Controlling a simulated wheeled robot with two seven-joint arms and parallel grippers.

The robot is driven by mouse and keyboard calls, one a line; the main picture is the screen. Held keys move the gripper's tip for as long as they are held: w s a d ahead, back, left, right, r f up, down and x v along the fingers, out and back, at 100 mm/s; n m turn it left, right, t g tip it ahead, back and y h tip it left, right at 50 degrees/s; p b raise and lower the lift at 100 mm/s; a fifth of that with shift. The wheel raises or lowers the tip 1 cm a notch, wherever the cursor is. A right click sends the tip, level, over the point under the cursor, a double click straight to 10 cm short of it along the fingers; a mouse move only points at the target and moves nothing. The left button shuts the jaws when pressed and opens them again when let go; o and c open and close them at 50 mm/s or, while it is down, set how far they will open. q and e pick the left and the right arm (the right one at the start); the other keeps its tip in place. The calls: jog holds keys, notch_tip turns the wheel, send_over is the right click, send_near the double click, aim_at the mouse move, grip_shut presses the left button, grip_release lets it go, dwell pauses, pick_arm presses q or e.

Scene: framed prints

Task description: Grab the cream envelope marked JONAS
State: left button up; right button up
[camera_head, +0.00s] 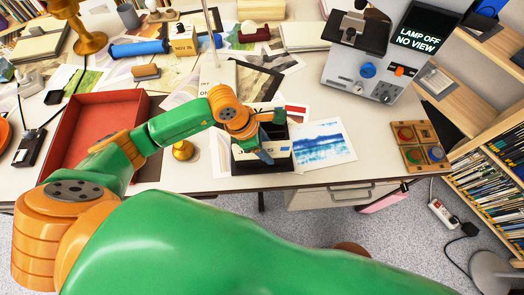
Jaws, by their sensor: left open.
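My left gripper (270,138) is open over a small black open-topped box (262,168) near the desk's front edge. Pale paper (279,148) shows in the box, partly behind the gripper. I cannot tell if it is an envelope, and I can read no JONAS mark on it or anywhere else. The gripper and wrist hide part of the box's inside. I cannot tell whether the fingers touch the paper. My right gripper is not in view.
A red tray (88,128) lies left of the box, under my left arm. A blue print (320,142) lies right of it. A grey machine (365,72) with a "LAMP OFF NO VIEW" screen stands back right. A coloured-button panel (420,146) sits at the right edge.

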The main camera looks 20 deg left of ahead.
pick_arm(q)
jog(key=shift+f, duration=0.2)
dwell(0.3)
grip_shut()
